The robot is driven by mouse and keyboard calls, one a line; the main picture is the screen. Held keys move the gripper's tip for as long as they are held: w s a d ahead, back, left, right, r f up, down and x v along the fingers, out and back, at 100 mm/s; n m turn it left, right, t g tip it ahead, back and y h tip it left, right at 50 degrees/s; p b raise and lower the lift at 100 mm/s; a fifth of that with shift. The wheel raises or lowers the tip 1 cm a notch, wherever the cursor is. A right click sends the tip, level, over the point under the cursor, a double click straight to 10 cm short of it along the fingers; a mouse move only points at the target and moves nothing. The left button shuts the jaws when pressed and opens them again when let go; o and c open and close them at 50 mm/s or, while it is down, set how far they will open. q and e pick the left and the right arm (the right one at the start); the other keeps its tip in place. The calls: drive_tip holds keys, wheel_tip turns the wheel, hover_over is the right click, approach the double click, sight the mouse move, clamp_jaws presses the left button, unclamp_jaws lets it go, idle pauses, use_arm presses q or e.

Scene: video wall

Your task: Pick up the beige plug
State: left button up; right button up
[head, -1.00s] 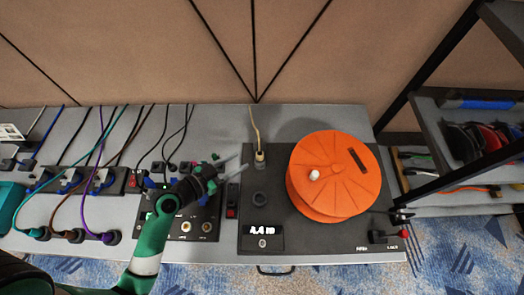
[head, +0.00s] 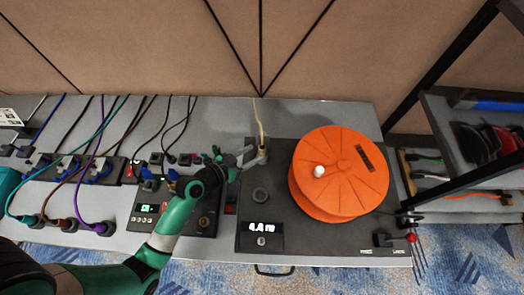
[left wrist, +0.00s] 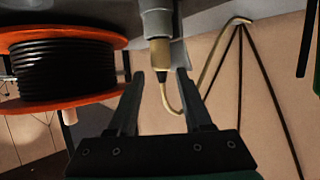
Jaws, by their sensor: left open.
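The beige plug (left wrist: 160,60) hangs from a grey socket fitting in the left wrist view, with its beige cord curving away to the right. In the head view the plug (head: 261,150) stands at the back left of the dark reel panel, its cord running up to the wall. My left gripper (left wrist: 160,82) is open, with one finger on each side of the plug's lower end. In the head view the left gripper (head: 252,156) reaches the plug from the left. I cannot tell whether the fingers touch it. My right gripper does not show.
A large orange cable reel (head: 338,175) stands close to the right of the plug. Power strips with several plugs and coloured cords (head: 70,172) lie to the left. A black shelf rack (head: 470,130) stands at the far right.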

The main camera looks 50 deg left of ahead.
sight(261, 147)
use_arm(q)
drive_tip(key=x, duration=0.4)
drive_tip(key=shift+a+r+b, duration=0.1)
drive_tip(key=shift+r+b, duration=0.05)
drive_tip(key=shift+b, duration=0.2)
clamp_jaws()
drive_tip(key=shift+r+p, duration=0.35)
drive_tip(key=shift+r, duration=0.25)
wheel_tip(261, 147, up, 3)
drive_tip(key=shift+f+p, duration=0.15)
drive_tip(key=shift+p, duration=0.6)
drive_tip(key=s+d+r+p, duration=0.6)
drive_tip(key=d+r, duration=0.3)
drive_tip(key=d, duration=0.3)
drive_tip(key=shift+s+d, duration=0.25)
drive_tip(key=shift+s, duration=0.05)
